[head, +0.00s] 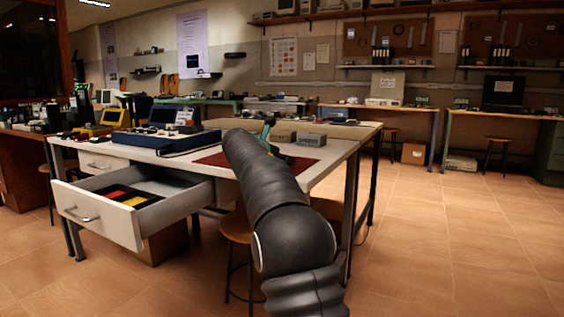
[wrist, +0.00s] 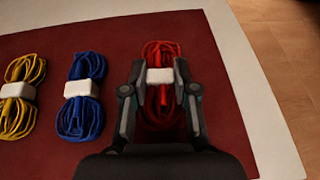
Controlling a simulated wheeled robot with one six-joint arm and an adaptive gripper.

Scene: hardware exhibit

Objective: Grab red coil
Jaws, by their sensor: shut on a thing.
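The red coil (wrist: 161,52) is a bundle of red cable with a white band around its middle. It lies on a dark red mat (wrist: 219,128) in the wrist view. My gripper (wrist: 159,82) has one finger on each side of the coil at the band, and it is shut on it. In the head view my gripper (head: 268,125) is small above the table, and my arm hides the coil there.
A blue coil (wrist: 84,97) and a yellow coil (wrist: 20,95) lie to the left on the mat. The white table (head: 322,163) also bears grey boxes (head: 311,139) and a blue case (head: 165,139). An open drawer (head: 101,221) juts out at the front left.

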